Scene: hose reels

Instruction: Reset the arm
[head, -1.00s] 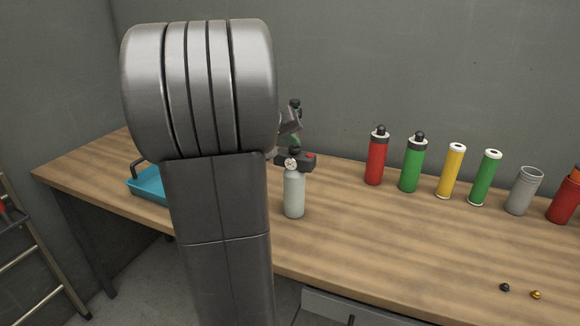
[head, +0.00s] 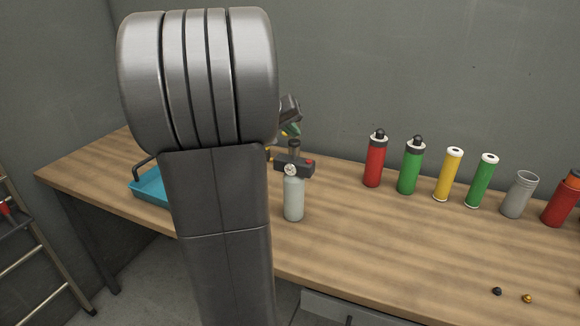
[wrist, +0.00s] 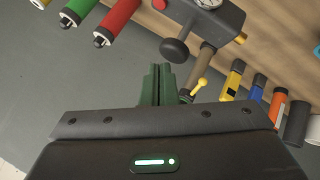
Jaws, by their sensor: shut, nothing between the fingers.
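My gripper shows in the wrist view, its two green fingers (wrist: 157,84) together and pointing up the picture, with nothing between them. In the head view only a bit of the gripper (head: 291,129) shows past the right side of my big grey arm link, above and behind the grey bottle. The arm link hides the rest. In the wrist view the black regulator (wrist: 215,17) with its gauge and round knob lies just beyond the fingertips. I cannot tell the exact gap, but the fingers do not grip it.
The grey bottle (head: 293,200) stands upright on the wooden bench (head: 400,245). Right of it stand red (head: 374,165), green (head: 410,170) and yellow (head: 447,175) cylinders and more. A blue tray (head: 150,187) is at left.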

